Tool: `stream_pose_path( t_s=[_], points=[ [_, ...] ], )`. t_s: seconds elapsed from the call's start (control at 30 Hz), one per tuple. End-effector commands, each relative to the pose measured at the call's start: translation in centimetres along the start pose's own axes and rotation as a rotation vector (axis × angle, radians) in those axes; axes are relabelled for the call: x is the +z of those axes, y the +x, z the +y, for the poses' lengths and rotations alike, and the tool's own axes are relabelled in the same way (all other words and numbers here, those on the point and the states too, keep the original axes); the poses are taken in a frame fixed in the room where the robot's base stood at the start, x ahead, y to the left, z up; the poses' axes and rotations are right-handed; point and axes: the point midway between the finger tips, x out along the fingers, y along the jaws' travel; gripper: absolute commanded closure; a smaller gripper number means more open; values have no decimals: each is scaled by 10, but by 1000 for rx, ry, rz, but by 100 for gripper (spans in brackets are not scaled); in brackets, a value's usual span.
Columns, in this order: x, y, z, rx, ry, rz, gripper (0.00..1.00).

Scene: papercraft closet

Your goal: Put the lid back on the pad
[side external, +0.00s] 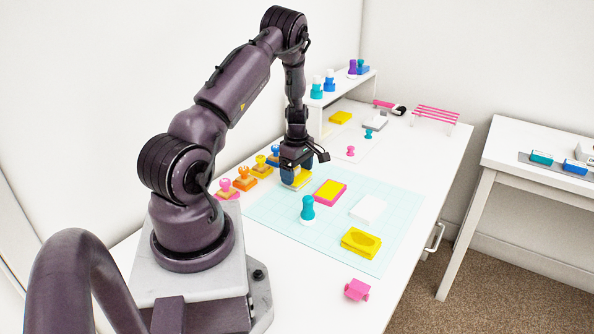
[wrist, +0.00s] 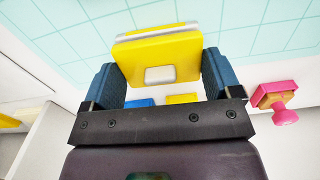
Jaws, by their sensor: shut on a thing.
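My gripper (wrist: 158,75) has its two blue fingers on either side of a yellow box-shaped piece (wrist: 157,50), which looks like the lid. The piece has a pale grey far edge and a small pale square on its near face. In the side view the piece (side external: 298,181) is at the mat's back left edge, partly hidden by the fingers; I cannot tell whether it touches the surface. A pad (side external: 330,192) with a pink rim and yellow top lies uncovered on the mat, just right of my gripper.
A teal stamp (side external: 307,209), white card (side external: 368,209) and yellow block with a darker patch (side external: 361,243) are on the gridded mat (side external: 270,217). Several stamps (side external: 245,180) line the wall beside my gripper. A white shelf (side external: 345,100) stands behind. A pink piece (side external: 357,290) lies near the front.

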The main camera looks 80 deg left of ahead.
Motion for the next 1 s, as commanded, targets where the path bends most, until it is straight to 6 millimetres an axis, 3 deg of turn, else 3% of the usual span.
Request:
stream_pose_path(
  t_s=[1.0],
  points=[
    [0, 5, 0, 0, 0, 0, 42]
  ],
)
